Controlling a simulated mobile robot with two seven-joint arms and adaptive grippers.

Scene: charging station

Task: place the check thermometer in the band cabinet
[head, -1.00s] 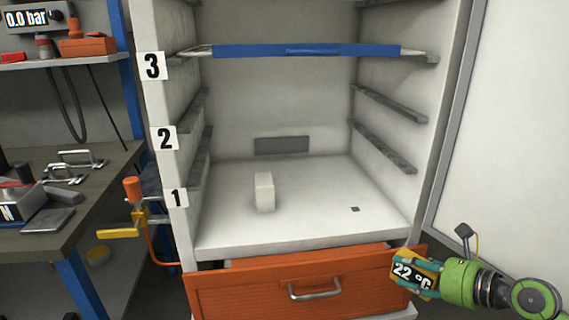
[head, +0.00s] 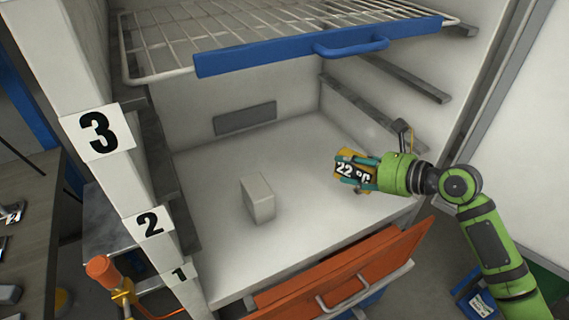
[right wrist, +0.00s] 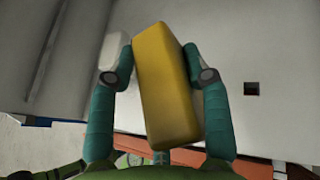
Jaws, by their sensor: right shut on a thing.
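The check thermometer is a yellow block (right wrist: 165,85) with a dark face reading 22 °C (head: 347,170). My right gripper (head: 354,172) is shut on it, with the teal fingers on its two sides in the right wrist view (right wrist: 163,62). The band cabinet (head: 300,160) is a white open-fronted box with side rails and level plates 1, 2 and 3. In the head view the held thermometer appears over the right part of the cabinet floor. Its exact height above the floor is hard to tell. My left gripper is not in view.
A white block (head: 258,198) stands on the cabinet floor, left of the thermometer. A wire rack with a blue front (head: 320,47) spans the cabinet above. An orange drawer (head: 340,268) stands partly open below. The cabinet door (head: 528,150) is open at right.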

